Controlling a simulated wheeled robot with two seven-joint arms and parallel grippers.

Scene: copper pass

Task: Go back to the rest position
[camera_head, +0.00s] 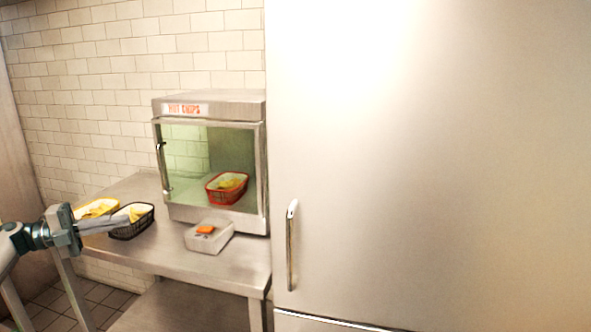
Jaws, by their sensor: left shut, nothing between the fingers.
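My left gripper (128,221) comes in from the left at the table's near left edge. Its fingers are shut and empty, pointing right. In the picture they overlap the near side of a black basket of chips (133,228); I cannot tell whether they touch it. My right gripper is not in view.
A steel table (238,263) carries a yellow basket (88,211), a white tub (208,243) with an orange item, and a "HOT CHIPS" cabinet (212,104) with a red basket (226,196) inside. A large steel door (430,180) with a vertical handle (292,245) fills the right.

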